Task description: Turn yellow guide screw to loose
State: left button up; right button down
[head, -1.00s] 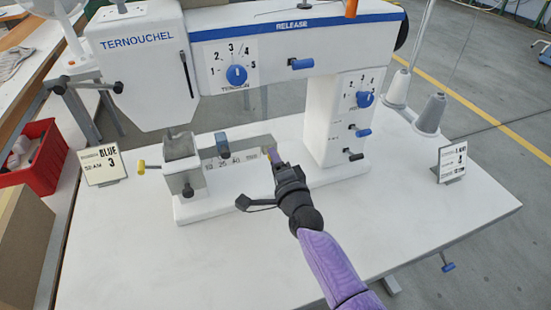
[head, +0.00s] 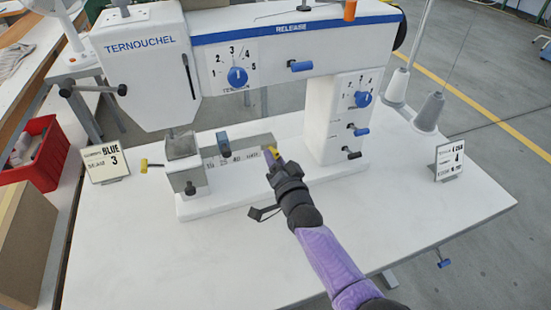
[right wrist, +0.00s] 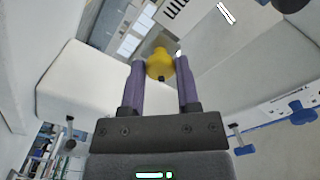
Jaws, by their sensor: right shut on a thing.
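The yellow guide screw (right wrist: 159,64) sits between the two purple fingers of my right gripper (right wrist: 160,75) in the right wrist view. The fingers are shut on its round head. In the head view the right gripper (head: 273,157) is at the right end of the scale bar (head: 240,157) on the white press (head: 190,206). Only a little yellow of the screw shows at the fingertips there. The screw's shaft is hidden. My left gripper is not in view.
Blue knobs (head: 237,77) are on the upper arm and column. Sign cards (head: 104,161) stand left and right. A red bin (head: 38,153) is at the left. The front tabletop (head: 170,265) is clear.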

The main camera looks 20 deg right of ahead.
jog(key=shift+f, duration=0.15)
dwell(0.3)
jog(key=shift+c, duration=1.8)
grip_release()
jog(key=shift+s, duration=0.1)
jog(key=s+p, duration=0.3)
jog(key=s, duration=0.7)
jog(key=shift+d, duration=0.15)
